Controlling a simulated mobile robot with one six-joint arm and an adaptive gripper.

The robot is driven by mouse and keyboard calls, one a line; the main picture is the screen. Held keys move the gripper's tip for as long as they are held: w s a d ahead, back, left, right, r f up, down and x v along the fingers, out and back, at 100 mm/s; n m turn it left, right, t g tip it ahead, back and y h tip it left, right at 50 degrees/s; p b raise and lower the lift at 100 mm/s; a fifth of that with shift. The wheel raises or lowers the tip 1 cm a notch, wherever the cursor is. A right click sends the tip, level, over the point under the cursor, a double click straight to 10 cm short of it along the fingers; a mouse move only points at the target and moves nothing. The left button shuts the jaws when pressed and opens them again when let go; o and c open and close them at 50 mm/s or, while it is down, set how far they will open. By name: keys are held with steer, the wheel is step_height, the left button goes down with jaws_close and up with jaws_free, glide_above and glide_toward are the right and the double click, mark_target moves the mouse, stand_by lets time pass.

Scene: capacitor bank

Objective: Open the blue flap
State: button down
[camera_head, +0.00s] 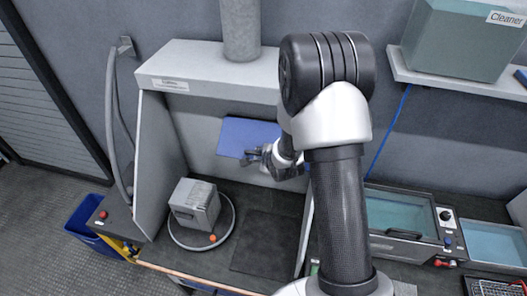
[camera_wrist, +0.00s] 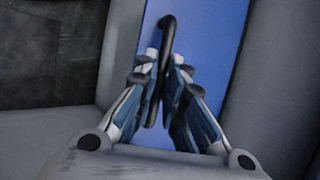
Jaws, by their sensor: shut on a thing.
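The blue flap (camera_head: 246,137) is a flat blue panel on the back wall inside the grey hood. It fills the upper middle of the wrist view (camera_wrist: 210,45). A thin dark curved handle (camera_wrist: 166,40) stands out from the flap. My gripper (camera_head: 252,156) is at the flap's lower right part in the head view. In the wrist view, my gripper's fingers (camera_wrist: 169,72) are shut around the handle, with its curved top showing above them. The lower part of the handle is partly hidden by the fingers. My arm hides the area right of the flap in the head view.
A grey box (camera_head: 195,204) stands on a round plate with an orange knob (camera_head: 212,238) below the flap. A dark mat (camera_head: 268,245) lies to its right. The hood's left side wall (camera_head: 158,160) bounds the space. Water-filled basins (camera_head: 400,215) are at right.

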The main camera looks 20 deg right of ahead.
steer(key=shift+r+p, duration=0.4)
steer(key=shift+r, duration=0.5)
steer(key=shift+w, duration=0.1)
steer(key=c, duration=1.7)
jaws_free()
steer(key=shift+o, duration=0.2)
steer(key=shift+f, duration=0.1)
steer(key=v, duration=1.2)
